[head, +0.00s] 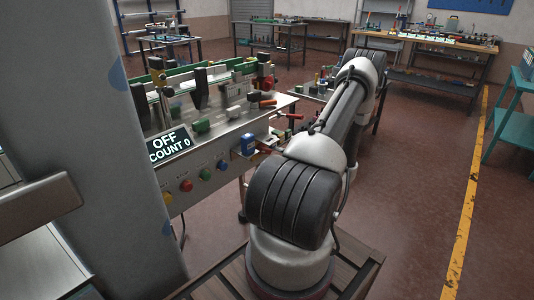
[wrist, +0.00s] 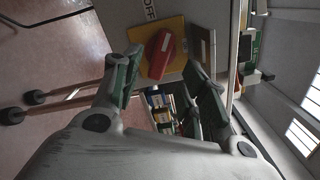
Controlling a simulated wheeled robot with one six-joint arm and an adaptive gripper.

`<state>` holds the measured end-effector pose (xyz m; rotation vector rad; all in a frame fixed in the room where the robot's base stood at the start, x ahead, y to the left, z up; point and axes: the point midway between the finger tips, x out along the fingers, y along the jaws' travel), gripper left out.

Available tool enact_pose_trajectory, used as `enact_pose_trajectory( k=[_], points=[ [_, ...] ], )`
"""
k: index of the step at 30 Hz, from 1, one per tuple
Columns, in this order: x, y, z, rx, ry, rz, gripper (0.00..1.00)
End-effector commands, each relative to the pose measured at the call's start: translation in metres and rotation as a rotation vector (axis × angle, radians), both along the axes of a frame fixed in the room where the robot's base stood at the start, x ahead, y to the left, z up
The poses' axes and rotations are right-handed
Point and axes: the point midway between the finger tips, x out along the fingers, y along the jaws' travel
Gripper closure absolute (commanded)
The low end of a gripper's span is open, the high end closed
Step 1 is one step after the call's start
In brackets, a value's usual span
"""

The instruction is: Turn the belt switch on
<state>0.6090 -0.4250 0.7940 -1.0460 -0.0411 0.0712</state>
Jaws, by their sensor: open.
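The belt switch shows in the wrist view as a red rotary knob (wrist: 161,54) on a yellow plate (wrist: 176,29), with an OFF label (wrist: 150,9) beside the plate. My gripper (wrist: 163,78) is open, its two dark green-padded fingers apart. The knob appears between and beyond the fingertips; I see no clear contact. In the head view a display (head: 168,146) on the machine reads OFF and COUNT 0. I cannot make out my gripper in the head view, where my own arm covers part of the machine's right end.
A grey pillar (head: 105,130) blocks the left of the head view. Workbenches stand at the back. Open floor (head: 420,170) lies to the right.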

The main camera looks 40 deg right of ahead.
Motion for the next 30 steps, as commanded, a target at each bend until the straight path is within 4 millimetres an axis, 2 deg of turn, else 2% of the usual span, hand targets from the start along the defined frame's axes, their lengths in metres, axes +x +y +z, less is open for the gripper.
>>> enact_pose_trajectory(
  k=[6,12,22,23,29,30],
  points=[
    [0.037,0.004,0.000,0.002,0.000,0.004,0.57],
    [0.061,0.006,0.000,0.004,0.000,0.002,0.57],
    [0.067,0.005,0.000,0.005,0.000,-0.001,0.57],
    [0.067,0.005,0.000,0.005,0.000,-0.001,0.61],
    [0.067,0.005,0.000,0.005,0.000,0.000,0.97],
    [0.067,0.005,0.000,0.005,0.000,0.000,1.00]
  ],
)
